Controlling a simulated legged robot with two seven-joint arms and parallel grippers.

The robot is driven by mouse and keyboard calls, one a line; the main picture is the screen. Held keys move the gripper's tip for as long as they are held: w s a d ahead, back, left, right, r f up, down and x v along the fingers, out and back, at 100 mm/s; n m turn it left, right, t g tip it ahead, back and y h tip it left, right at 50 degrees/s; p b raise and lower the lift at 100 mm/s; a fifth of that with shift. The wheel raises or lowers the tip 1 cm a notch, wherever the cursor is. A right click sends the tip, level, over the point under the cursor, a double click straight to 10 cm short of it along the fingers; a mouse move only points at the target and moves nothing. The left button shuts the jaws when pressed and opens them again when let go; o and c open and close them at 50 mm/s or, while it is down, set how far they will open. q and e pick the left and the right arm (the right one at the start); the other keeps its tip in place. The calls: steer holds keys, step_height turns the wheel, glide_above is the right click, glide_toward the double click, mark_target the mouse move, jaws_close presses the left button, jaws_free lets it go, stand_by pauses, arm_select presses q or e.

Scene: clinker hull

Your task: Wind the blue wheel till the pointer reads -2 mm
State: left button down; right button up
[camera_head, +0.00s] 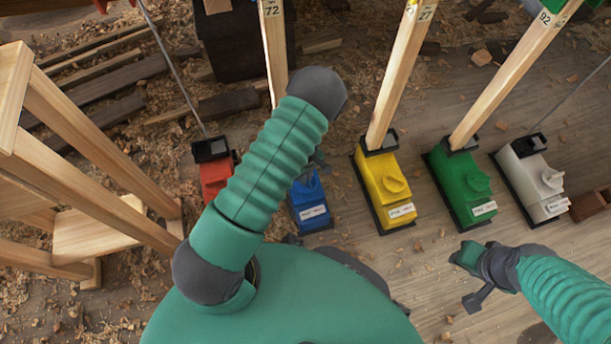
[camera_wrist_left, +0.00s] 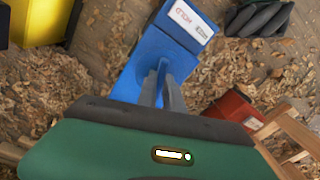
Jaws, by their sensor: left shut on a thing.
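The blue box (camera_head: 309,207) stands on the floor between a red box and a yellow one. My left arm covers part of it in the head view. In the left wrist view the blue box (camera_wrist_left: 150,58) carries a white label (camera_wrist_left: 188,20). My left gripper (camera_wrist_left: 161,92) is shut on a blue upright part of it, taken to be the blue wheel (camera_wrist_left: 160,72), of which little shows between the grey fingers. I cannot make out a pointer or scale reading. My right gripper (camera_head: 467,280) is open and empty above the floor at the lower right.
A red box (camera_head: 214,178) stands left of the blue one; yellow (camera_head: 397,190), green (camera_head: 463,187) and white (camera_head: 532,180) boxes stand to the right. Tall wooden slats rise behind several boxes. A wooden stool (camera_head: 95,230) fills the left. Shavings litter the floor.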

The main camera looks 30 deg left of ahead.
arm_select(q)
steer(key=n+p, duration=0.3)
steer(key=shift+r+p, duration=0.2)
steer(key=shift+p, duration=0.15)
steer(key=shift+w+a+f+n+p, duration=0.1)
steer(key=shift+n+p, duration=0.55)
steer(key=shift+n, duration=0.3)
steer(key=shift+f+n+p, duration=0.1)
steer(key=shift+n+p, duration=0.55)
steer(key=shift+n, duration=0.3)
steer(key=c, duration=1.5)
jaws_free()
step_height(320, 180, up, 17)
steer(key=p, duration=0.8)
steer(key=shift+f+p, duration=0.15)
steer(key=shift+p, duration=0.2)
